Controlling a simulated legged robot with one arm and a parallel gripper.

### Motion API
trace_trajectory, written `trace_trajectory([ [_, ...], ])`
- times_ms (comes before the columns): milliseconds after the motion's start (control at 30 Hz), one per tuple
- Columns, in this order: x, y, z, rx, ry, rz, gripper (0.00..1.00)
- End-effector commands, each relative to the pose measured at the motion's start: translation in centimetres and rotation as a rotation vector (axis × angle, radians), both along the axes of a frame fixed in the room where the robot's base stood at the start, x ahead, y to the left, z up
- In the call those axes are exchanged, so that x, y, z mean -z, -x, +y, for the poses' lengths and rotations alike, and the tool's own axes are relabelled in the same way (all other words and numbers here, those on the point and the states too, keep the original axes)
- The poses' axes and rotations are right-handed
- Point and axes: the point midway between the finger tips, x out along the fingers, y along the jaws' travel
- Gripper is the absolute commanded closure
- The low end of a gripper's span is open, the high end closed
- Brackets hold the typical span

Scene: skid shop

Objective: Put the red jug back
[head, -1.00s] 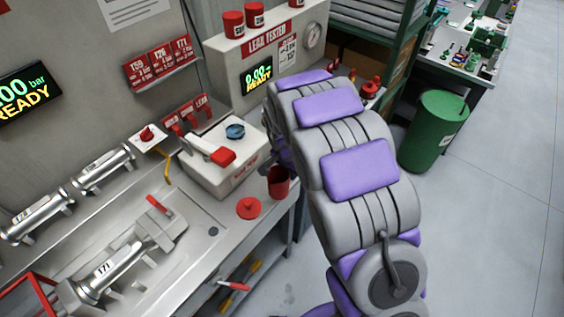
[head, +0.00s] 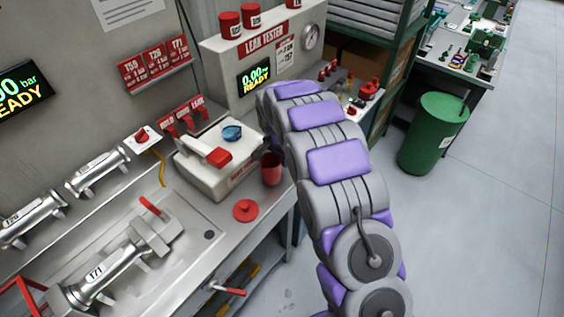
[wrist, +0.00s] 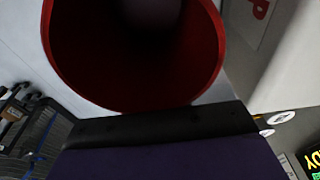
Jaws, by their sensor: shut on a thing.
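The red jug (head: 271,170) is at the right edge of the workbench in the head view, partly behind my arm. In the wrist view the jug (wrist: 75,60) fills the upper middle, its open round mouth toward the camera and its inside dark. My gripper (wrist: 165,122) is shut on the jug at its near side; in the head view the gripper is mostly hidden by my arm. I cannot tell whether the jug touches the bench. A round red disc with a small knob (head: 245,210) lies on the bench just below the jug.
A white box unit (head: 215,178) with a red handle and blue cap stands left of the jug. Behind it is the leak tester (head: 265,75) with red cans on top. A steel sink (head: 150,235) holds a metal cylinder. A green bin (head: 432,130) stands on the floor at right.

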Motion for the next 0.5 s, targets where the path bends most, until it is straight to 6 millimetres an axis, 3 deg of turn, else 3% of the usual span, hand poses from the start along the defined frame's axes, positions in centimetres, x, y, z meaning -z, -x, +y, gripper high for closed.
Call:
trace_trajectory([
  [67, 1.00, 0.06, 0.09, -0.001, 0.001, 0.002, 1.00],
  [367, 1.02, 0.03, 0.13, 0.000, 0.001, 0.000, 1.00],
  [400, 1.06, 0.02, 0.11, 0.000, 0.001, 0.001, 0.83],
  [500, 1.02, 0.02, 0.06, 0.001, 0.000, 0.000, 0.73],
])
